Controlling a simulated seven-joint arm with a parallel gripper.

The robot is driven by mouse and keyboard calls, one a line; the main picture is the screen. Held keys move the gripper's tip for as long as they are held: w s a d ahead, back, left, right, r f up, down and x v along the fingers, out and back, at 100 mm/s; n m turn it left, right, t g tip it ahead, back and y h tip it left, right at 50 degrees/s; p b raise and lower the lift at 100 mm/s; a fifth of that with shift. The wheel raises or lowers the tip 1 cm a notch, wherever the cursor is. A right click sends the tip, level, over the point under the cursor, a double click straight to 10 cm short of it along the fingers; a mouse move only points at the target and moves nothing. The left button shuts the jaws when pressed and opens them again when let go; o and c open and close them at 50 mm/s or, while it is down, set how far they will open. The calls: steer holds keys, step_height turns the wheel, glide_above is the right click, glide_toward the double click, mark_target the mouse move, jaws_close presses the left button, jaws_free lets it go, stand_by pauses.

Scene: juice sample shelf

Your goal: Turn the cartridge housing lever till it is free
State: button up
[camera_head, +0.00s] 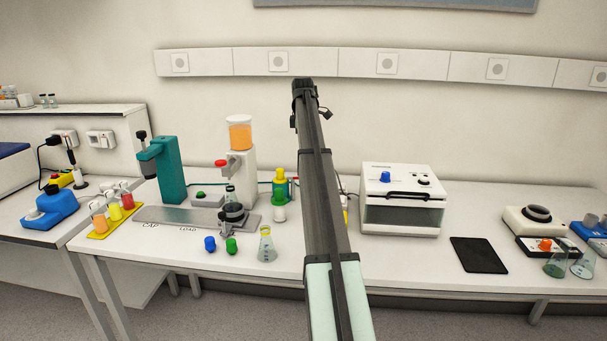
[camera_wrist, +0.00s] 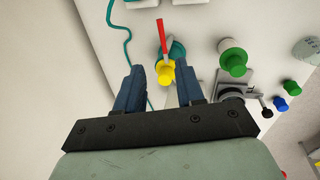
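A teal housing with a yellow top (camera_head: 280,175) stands at mid bench, just left of my arm, in the head view. I see no contact with the lever. The gripper itself is not clear in the head view.
A green-topped container (camera_wrist: 233,62) is close to the right finger. A metal fixture with a black-knobbed lever (camera_wrist: 266,108) lies farther right. A white dispenser (camera_head: 242,165) stands left of the housing, a white box machine (camera_head: 400,180) right of my arm. A flask (camera_head: 266,245) is in front.

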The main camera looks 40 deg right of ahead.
steer(key=x, duration=1.3)
steer(key=shift+a+f, duration=0.15)
steer(key=shift+f, duration=0.3)
jaws_close()
steer(key=shift+s, duration=0.1)
stand_by(0.8)
